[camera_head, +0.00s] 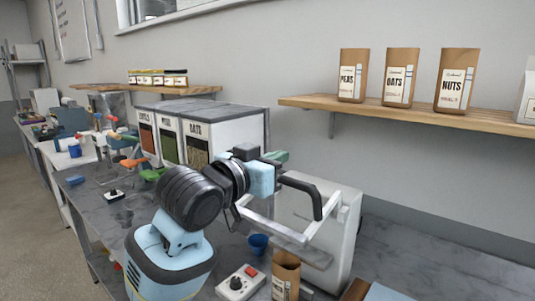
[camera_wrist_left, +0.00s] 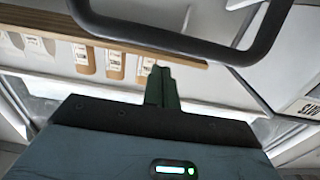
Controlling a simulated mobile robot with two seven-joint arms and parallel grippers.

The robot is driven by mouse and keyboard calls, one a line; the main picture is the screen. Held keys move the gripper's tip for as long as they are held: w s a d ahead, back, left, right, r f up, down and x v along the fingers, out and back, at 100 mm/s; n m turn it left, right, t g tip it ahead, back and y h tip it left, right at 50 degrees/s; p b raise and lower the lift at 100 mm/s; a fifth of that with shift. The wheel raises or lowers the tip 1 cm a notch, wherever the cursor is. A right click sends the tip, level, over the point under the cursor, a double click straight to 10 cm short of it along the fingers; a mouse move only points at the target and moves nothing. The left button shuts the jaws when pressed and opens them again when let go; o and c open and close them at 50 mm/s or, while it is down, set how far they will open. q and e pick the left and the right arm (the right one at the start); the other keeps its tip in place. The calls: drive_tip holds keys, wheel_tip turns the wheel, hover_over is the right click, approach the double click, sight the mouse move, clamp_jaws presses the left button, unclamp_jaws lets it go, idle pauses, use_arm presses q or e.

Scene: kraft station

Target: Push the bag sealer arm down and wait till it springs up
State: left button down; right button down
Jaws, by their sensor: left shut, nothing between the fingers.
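The bag sealer (camera_head: 345,235) is a white machine on the grey bench, right of my left arm. Its white arm frame (camera_head: 272,228) carries a black curved handle (camera_head: 312,193), which stands up at the top. The handle also crosses the upper part of the left wrist view (camera_wrist_left: 185,46). My left gripper (camera_head: 277,156) is shut and empty, just behind and above the handle's left end in the head view. Its dark green fingers (camera_wrist_left: 163,72) are together in the wrist view, close to the handle; contact cannot be told. My right gripper is not in view.
An open brown paper bag (camera_head: 286,272) stands before the sealer, beside a white control box (camera_head: 240,283) and a blue cup (camera_head: 258,243). White bins (camera_head: 235,128) stand behind. A wall shelf (camera_head: 420,110) holds labelled bags.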

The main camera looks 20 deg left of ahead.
use_arm(q)
drive_tip(key=shift+s+a+f, duration=0.1)
drive_tip(key=shift+s+f, duration=0.15)
drive_tip(key=shift+f, duration=0.3)
drive_tip(key=shift+s+a+f, duration=0.1)
drive_tip(key=shift+s+f, duration=0.1)
drive_tip(key=shift+f, duration=0.3)
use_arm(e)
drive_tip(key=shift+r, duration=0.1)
